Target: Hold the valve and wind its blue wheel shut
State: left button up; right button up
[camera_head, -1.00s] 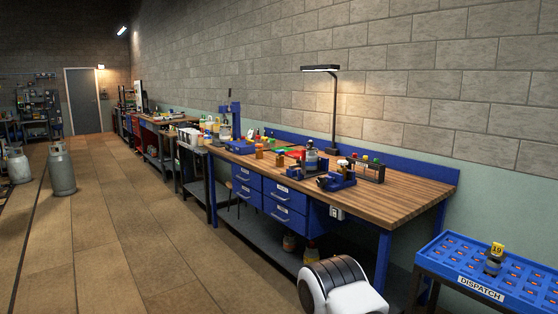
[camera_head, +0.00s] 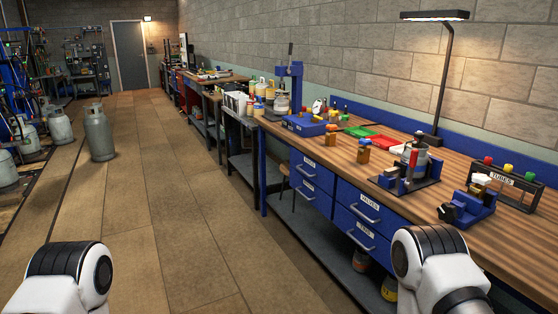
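I cannot pick out a valve with a blue wheel for certain at this distance. A blue clamp-like device (camera_head: 468,206) with a white top sits near the front edge of the wooden bench (camera_head: 400,215). Two small amber items (camera_head: 331,137) (camera_head: 363,151) stand further left. Neither of my grippers is in view; only white and black parts of my two arms show at the bottom.
A labelled rack (camera_head: 505,190) with coloured tops stands at the right. Green and red trays (camera_head: 371,138), a blue press (camera_head: 289,85) and a lamp (camera_head: 436,17) are on the bench. Blue drawers (camera_head: 357,212) hang below.

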aim_at(363, 141)
jog(key=i+z, duration=0.2)
jog(key=i, duration=0.35)
jog(key=i+j+z, duration=0.15)
jog(key=i, duration=0.35)
jog(key=i+j+z, duration=0.2)
jog(key=i, duration=0.3)
jog(key=i+j+z, duration=0.15)
jog(key=i+j, duration=0.2)
jog(key=i, duration=0.15)
